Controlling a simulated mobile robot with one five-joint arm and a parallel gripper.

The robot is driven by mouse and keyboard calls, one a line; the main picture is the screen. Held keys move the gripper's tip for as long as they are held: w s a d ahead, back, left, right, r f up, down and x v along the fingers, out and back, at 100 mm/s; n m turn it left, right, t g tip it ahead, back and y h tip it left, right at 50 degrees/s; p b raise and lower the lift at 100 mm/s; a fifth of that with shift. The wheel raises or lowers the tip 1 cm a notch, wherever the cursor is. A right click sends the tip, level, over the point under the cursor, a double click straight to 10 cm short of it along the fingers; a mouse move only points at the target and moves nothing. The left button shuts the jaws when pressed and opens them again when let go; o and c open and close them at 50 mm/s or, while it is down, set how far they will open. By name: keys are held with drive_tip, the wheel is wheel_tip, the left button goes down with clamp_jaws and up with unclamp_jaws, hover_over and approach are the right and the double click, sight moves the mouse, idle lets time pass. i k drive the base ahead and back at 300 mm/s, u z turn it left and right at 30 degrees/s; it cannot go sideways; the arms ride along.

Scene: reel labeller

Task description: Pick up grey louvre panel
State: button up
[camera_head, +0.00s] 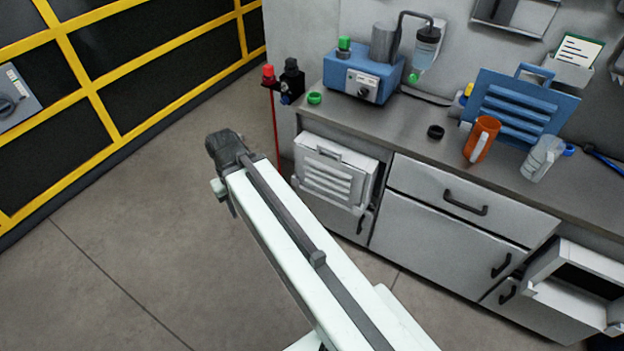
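The grey louvre panel (327,183) is pale, with several slats and a handle cut-out along its top edge. It stands against the front of the cabinet, just below the worktop, at the picture's middle. Small pale supports show at its lower corners. My gripper (224,195) is at the far end of my raised arm, left of the panel and apart from it over open floor. The arm's end mostly hides the fingers, so I cannot tell whether they are open or shut.
A blue louvre panel (515,108) stands on the worktop (400,125), behind an orange mug (481,139) and a grey mug (542,158). A blue machine (362,75) is at the back left. A red post (276,125) stands left of the cabinet. Floor at left is clear.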

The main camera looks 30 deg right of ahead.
sight(341, 182)
drive_tip(key=u, duration=0.15)
drive_tip(key=i, duration=1)
drive_tip(key=u, duration=0.05)
